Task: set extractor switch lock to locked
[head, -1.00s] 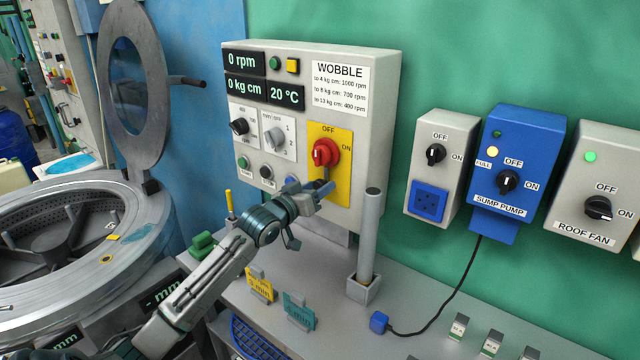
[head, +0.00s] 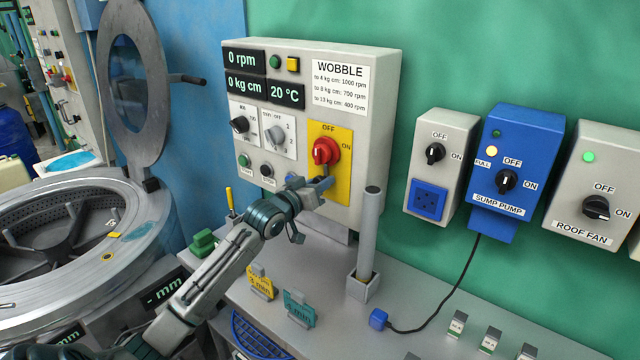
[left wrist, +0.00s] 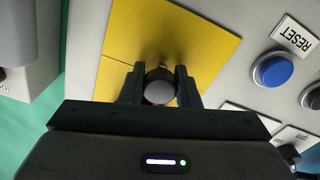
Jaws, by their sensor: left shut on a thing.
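The red rotary switch (head: 325,152) sits on a yellow plate (head: 343,174) at the lower right of the grey control panel (head: 384,110). Its handle points up toward OFF. My left gripper (head: 321,186) is at the plate just below the red switch and hides the lock there in the head view. In the left wrist view, the two dark fingers are shut on a round, grey-ended knob (left wrist: 158,90), which looks to be the switch lock. The yellow plate (left wrist: 185,35) lies behind it. The lock's setting cannot be read. My right gripper is not in view.
A grey upright post (head: 370,235) stands on the bench just right of my left gripper. Yellow (head: 261,282) and teal (head: 299,308) tags stand on the bench below my arm. The open drum (head: 70,240) is at left. A blue button (left wrist: 273,71) shows in the wrist view.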

